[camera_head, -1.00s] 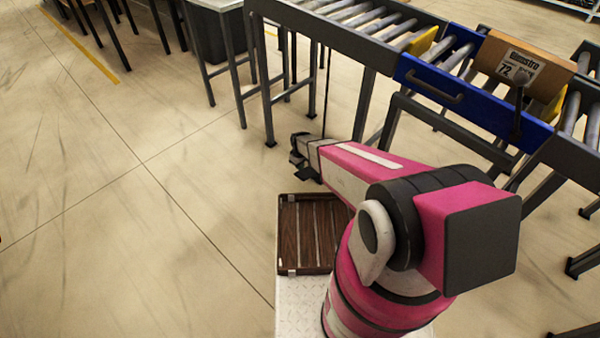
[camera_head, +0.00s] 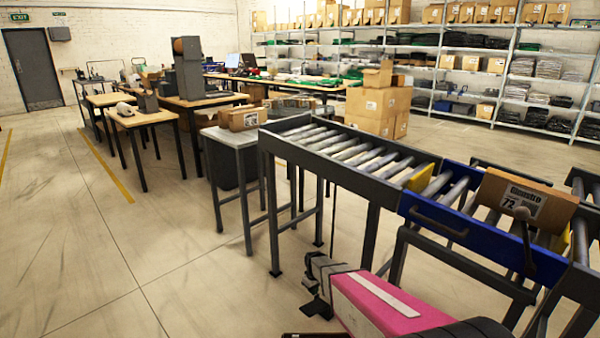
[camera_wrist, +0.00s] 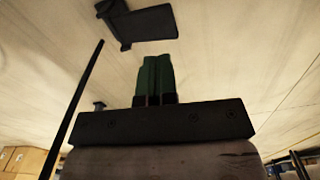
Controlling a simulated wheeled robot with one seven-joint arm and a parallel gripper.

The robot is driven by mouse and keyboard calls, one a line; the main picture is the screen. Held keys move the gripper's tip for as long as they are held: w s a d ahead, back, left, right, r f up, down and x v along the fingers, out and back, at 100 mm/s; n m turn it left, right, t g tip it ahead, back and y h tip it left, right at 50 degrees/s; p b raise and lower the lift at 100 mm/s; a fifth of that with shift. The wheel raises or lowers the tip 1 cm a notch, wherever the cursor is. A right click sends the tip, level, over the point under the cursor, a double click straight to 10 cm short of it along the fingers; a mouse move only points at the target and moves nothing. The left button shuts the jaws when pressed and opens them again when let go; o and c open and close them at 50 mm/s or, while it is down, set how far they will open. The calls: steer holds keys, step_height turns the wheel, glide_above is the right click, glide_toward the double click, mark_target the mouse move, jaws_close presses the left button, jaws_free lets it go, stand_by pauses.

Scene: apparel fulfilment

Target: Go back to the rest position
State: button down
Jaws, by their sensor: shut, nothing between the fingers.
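My gripper (camera_wrist: 155,80) shows in the wrist view, with its two dark green fingers together and nothing between them. In the head view, my pink and white arm is folded low at the bottom right. Its dark wrist end is beside the conveyor's legs, above the floor. The fingers themselves are not clear in that view.
A roller conveyor (camera_head: 322,144) with a blue side plate (camera_head: 465,231) stands close on the right, bearing a cardboard box (camera_head: 524,200). A grey table (camera_head: 228,137) and wooden tables (camera_head: 145,118) are behind. Floor (camera_head: 90,250) at left is clear.

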steer(key=s+d+r+m, duration=0.2)
steer(key=s+d+r, duration=0.2)
steer(key=r, duration=0.4)
steer(key=s+d+r+m, duration=0.3)
steer(key=s+r, duration=0.3)
steer(key=r, duration=0.3)
steer(key=s+d+r+m, duration=0.2)
steer(key=s+d+r, duration=0.3)
steer(key=r, duration=0.4)
steer(key=shift+s+d+r, duration=0.2)
steer(key=shift+s+d, duration=0.15)
steer(key=shift+s, duration=0.25)
